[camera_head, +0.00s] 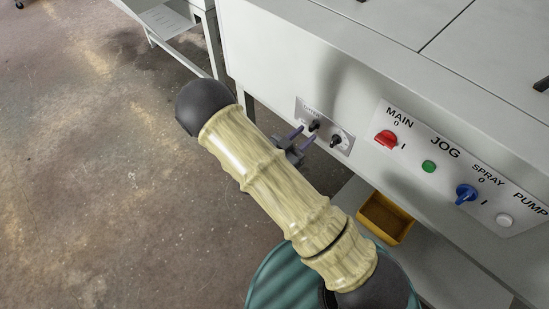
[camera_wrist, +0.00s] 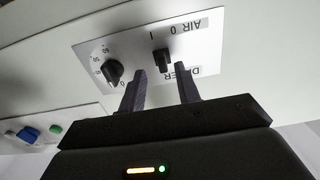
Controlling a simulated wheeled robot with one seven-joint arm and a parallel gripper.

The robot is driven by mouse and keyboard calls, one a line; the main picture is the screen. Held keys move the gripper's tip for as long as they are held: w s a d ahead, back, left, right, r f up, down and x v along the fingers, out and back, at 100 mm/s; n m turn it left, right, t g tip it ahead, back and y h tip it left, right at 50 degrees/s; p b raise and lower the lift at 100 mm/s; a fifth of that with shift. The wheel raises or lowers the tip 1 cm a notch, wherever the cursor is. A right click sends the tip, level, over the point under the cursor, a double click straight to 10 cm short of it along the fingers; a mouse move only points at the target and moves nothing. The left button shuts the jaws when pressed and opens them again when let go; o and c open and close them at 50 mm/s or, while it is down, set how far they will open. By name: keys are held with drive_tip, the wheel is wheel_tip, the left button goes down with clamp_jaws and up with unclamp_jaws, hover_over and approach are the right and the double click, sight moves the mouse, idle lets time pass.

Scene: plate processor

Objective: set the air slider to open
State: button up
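The air slider is a small black knob (camera_wrist: 162,60) on a pale label plate, beside upside-down lettering "AIR 0 I" in the wrist view. It also shows on the small plate in the head view (camera_head: 314,125). I cannot tell whether it stands at 0 or I. My gripper (camera_wrist: 160,70) is open, its two dark fingers apart and pointing at the panel. The slider shows in the gap between the fingertips, at or just beyond them. No contact is clear. My gripper also shows in the head view (camera_head: 306,134), partly hidden behind my arm.
A black round dial (camera_wrist: 112,72) with numbers sits beside the slider, close to one finger. A control panel has a red switch (camera_head: 386,139), green button (camera_head: 429,166) and blue switch (camera_head: 466,193). A yellow bin (camera_head: 385,219) is below. Open floor lies left.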

drive_tip(key=v, duration=1.4)
drive_tip(key=shift+s, duration=0.15)
drive_tip(key=shift+a, duration=0.1)
drive_tip(key=w+d+r+n+g+y, duration=0.1)
drive_tip(key=w+r+g+y, duration=0.1)
drive_tip(key=w+y, duration=0.35)
drive_tip(key=w+d+r+n+g+y, duration=0.2)
drive_tip(key=w+y, duration=0.3)
drive_tip(key=w, duration=0.1)
drive_tip(key=s+d+r+n+g+y, duration=0.1)
drive_tip(key=s+d+r+n+g, duration=0.25)
drive_tip(key=s+d, duration=0.35)
drive_tip(key=s+d+r+n+g+y, duration=0.2)
drive_tip(key=s+d+r, duration=0.2)
drive_tip(key=s+d, duration=0.35)
drive_tip(key=w+p+v, duration=0.1)
drive_tip(key=p+v, duration=0.7)
drive_tip(key=w+a+r+p+v, duration=0.1)
drive_tip(key=w+p+v, duration=0.1)
drive_tip(key=p+v, duration=0.6)
drive_tip(key=shift+w+a+r+g+h, duration=0.2)
drive_tip(key=shift+g+h, duration=0.15)
